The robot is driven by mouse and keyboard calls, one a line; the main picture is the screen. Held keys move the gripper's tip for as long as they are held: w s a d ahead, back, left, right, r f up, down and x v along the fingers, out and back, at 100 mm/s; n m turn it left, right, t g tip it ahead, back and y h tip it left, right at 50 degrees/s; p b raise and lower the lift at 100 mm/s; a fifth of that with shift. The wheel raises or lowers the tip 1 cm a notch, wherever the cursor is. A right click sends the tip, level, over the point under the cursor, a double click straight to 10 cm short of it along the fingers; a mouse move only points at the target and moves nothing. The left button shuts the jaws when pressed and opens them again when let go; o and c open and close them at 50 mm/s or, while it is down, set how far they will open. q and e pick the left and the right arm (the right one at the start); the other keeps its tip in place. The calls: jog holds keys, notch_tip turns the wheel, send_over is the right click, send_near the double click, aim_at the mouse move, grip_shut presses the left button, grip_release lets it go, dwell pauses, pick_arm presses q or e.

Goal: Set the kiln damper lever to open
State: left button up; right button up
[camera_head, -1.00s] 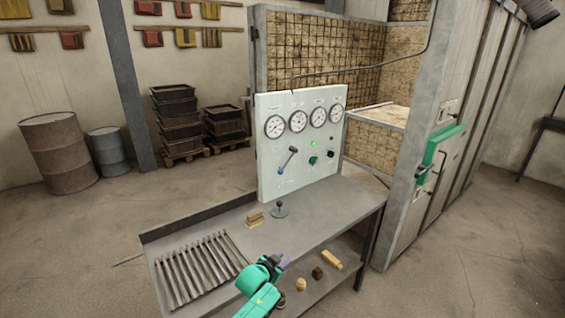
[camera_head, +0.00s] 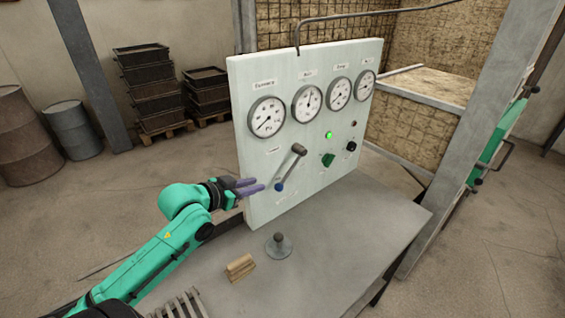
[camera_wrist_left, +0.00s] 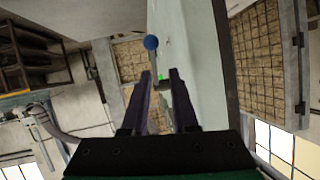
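The damper lever (camera_head: 289,168) is a grey bar on the pale panel (camera_head: 315,188). My right gripper is not in view.
Several dials (camera_head: 267,117) sit above the lever. A green switch (camera_head: 328,159) and a black knob (camera_head: 351,146) are to its right. On the bench (camera_head: 345,225) stand a round-based grey piece (camera_head: 278,247) and a wooden block (camera_head: 240,267). The bench's right side is clear.

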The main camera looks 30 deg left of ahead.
aim_at(286, 175)
pick_arm(q)
jog(key=x, duration=0.4)
jog(key=d+p+x, duration=0.1)
jog(key=x, duration=0.3)
jog(key=r+p+x, duration=0.1)
jog(key=x, duration=0.3)
jog(key=shift+w+d+r, duration=0.1)
jog(key=shift+w+d, duration=0.3)
jog(key=shift+w, duration=0.05)
jog(key=shift+f, duration=0.2)
grip_shut()
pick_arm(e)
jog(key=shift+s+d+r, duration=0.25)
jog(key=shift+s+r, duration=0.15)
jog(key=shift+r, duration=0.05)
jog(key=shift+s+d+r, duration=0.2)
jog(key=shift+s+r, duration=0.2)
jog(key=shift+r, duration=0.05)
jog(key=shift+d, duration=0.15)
